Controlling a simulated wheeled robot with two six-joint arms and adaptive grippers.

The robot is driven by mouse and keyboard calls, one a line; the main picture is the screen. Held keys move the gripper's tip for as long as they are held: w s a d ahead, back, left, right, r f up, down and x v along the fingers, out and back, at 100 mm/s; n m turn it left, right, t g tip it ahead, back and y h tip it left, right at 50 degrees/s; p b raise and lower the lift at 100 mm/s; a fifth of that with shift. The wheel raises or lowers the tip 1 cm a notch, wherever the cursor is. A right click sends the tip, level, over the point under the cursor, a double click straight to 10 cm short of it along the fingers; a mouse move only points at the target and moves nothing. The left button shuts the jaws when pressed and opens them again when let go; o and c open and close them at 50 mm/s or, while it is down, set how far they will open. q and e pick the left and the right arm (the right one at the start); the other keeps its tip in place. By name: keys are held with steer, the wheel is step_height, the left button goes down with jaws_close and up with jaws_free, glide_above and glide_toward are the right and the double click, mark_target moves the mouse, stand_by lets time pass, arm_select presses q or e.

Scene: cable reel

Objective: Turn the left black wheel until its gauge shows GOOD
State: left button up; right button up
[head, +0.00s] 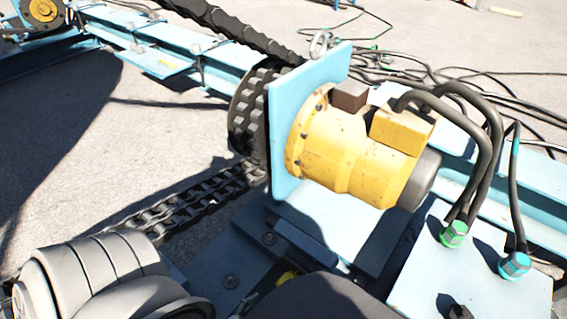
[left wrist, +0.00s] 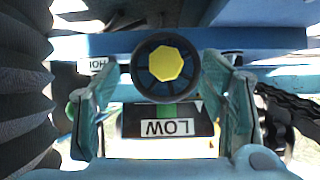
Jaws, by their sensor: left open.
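The black wheel (left wrist: 161,67) with a yellow hub shows in the left wrist view, near the upper middle. Its gauge (left wrist: 167,126) sits just below it in that view, with a green patch and an upside-down label reading LOW. My left gripper (left wrist: 160,82) is open, one finger on each side of the wheel and gauge. The wheel appears between the fingertips, with gaps on both sides; how far ahead it lies is hard to tell. The wheel and gauge do not show in the head view. My right gripper is not in view.
A yellow motor (head: 345,150) on a light blue plate stands mid-view in the head view. A toothed sprocket (head: 245,115) and dark chain (head: 190,200) lie left of it. Black hoses (head: 480,130) arch on the right. Another partly hidden label (left wrist: 97,66) shows in the left wrist view.

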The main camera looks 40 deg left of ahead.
mark_target(282, 287)
arm_select(q)
steer(key=w+b, duration=0.1)
steer(key=w, duration=0.1)
steer(key=w+t+b, duration=0.1)
steer(key=w, duration=0.1)
steer(key=w+f+t+b, duration=0.1)
steer(key=w, duration=0.1)
steer(key=shift+w+a, duration=0.15)
steer(key=shift+a, duration=0.25)
steer(key=b+x, duration=0.2)
steer(key=x, duration=0.3)
steer(key=shift+w, duration=0.3)
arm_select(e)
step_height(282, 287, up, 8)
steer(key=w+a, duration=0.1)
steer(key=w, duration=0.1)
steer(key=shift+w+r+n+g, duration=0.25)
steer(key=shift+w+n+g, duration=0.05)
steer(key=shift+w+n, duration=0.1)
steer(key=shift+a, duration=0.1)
arm_select(q)
jaws_close()
steer(key=shift+a+r, duration=0.1)
